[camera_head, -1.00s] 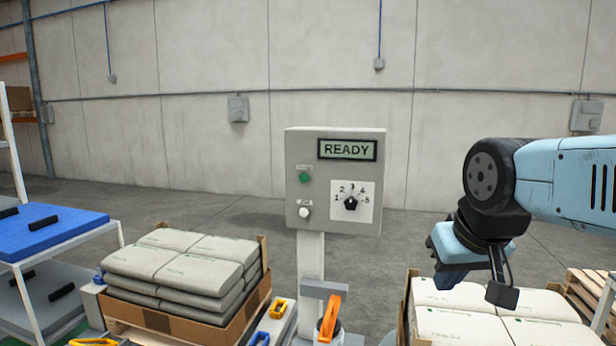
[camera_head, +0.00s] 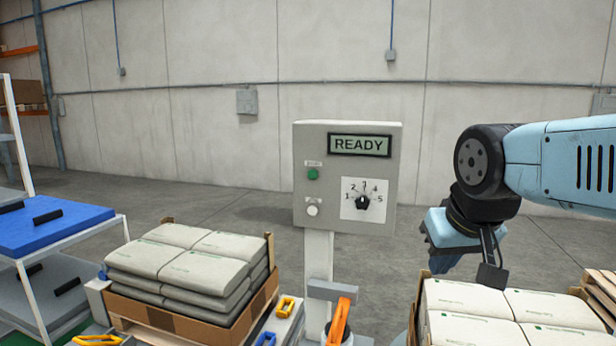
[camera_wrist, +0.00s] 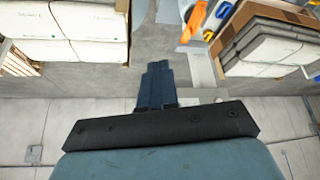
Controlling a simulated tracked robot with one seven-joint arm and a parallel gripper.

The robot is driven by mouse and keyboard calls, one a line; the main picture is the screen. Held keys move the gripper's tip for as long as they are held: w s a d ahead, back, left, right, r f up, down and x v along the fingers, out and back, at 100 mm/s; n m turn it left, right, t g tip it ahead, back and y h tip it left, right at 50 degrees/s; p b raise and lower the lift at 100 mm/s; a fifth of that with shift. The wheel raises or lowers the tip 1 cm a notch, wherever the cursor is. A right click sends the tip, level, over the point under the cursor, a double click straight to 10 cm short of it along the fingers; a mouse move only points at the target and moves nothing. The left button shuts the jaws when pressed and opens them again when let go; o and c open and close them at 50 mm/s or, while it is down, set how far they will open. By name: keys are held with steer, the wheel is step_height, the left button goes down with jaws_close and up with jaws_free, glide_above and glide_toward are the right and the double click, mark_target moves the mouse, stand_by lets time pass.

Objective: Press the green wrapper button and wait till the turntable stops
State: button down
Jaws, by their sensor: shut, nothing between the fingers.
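The green wrapper button (camera_head: 313,174) is on the front of a grey control box (camera_head: 301,200), above a white button (camera_head: 313,210). The box's display (camera_head: 360,145) reads READY, and a black dial (camera_head: 362,201) sits below it. My gripper (camera_head: 448,262) is to the right of the box and lower than the button, apart from both. In the wrist view my gripper (camera_wrist: 158,68) shows shut fingers with nothing between them. I cannot make out the turntable in these views.
Bags (camera_head: 185,258) are stacked in a cardboard-sided pallet at left. More bags (camera_head: 500,306) stand below my gripper at right. An orange-handled tool (camera_head: 339,321) is by the box's post (camera_head: 318,265). A blue-topped shelf (camera_head: 50,232) is at far left.

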mark_target(309, 176)
steer(key=w+a+r+n+t+h, duration=0.15)
steer(key=w+a, duration=0.25)
steer(key=w, duration=0.4)
steer(key=w+a+r, duration=0.3)
steer(key=w, duration=0.6)
steer(key=w+a+n+t, duration=0.1)
steer(key=w+a, duration=0.4)
steer(key=a, duration=0.2)
steer(key=w+a+n+t+y, duration=0.1)
steer(key=w+a, duration=0.4)
steer(key=a, duration=0.3)
steer(key=shift+w, duration=0.2)
steer(key=shift+w+d+f, duration=0.1)
steer(key=w+d, duration=0.1)
steer(key=w, duration=0.1)
steer(key=w+d, duration=0.1)
steer(key=w, duration=0.2)
steer(key=w+d, duration=0.1)
steer(key=w, duration=0.2)
